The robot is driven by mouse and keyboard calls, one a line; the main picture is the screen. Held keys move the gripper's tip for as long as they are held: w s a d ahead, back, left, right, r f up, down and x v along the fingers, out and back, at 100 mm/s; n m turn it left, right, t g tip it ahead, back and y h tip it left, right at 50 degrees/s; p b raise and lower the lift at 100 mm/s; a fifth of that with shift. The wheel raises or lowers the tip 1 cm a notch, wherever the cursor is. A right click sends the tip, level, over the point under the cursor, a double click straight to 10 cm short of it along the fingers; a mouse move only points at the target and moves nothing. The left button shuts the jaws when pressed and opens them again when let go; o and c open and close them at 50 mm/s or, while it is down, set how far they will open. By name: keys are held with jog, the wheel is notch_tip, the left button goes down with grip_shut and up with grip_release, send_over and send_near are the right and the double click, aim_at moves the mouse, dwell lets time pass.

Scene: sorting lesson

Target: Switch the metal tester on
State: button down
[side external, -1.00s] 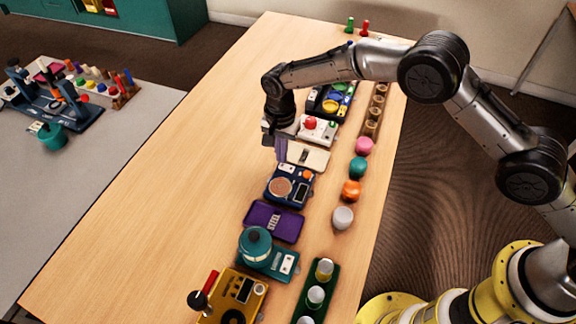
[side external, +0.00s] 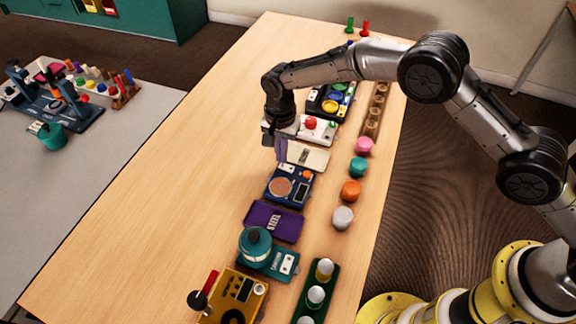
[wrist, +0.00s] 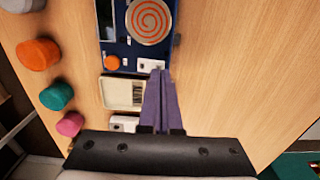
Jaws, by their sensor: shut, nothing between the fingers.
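The device that looks like the metal tester (side external: 278,198) is a dark blue box with a copper spiral disc, a dark screen and an orange knob. It also shows at the top of the wrist view (wrist: 119,48). A small white switch plate (wrist: 147,65) sits at its near edge in the wrist view. My gripper (side external: 281,158) is shut and empty, with purple fingers pointing down. In the wrist view the fingertips (wrist: 160,74) are right beside the switch plate and partly cover it. I cannot tell whether they touch it.
A cream tray (side external: 314,158) lies beside my fingers, and a white device with a red button (side external: 311,124) stands behind it. A purple STEEL tray (side external: 262,222) is in front. Several coloured lumps line the right. The table's left side is clear.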

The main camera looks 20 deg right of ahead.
aim_at(282, 165)
jog(key=shift+f, duration=1)
dwell(0.5)
jog(key=shift+r, duration=3.55)
jog(key=shift+d, duration=0.1)
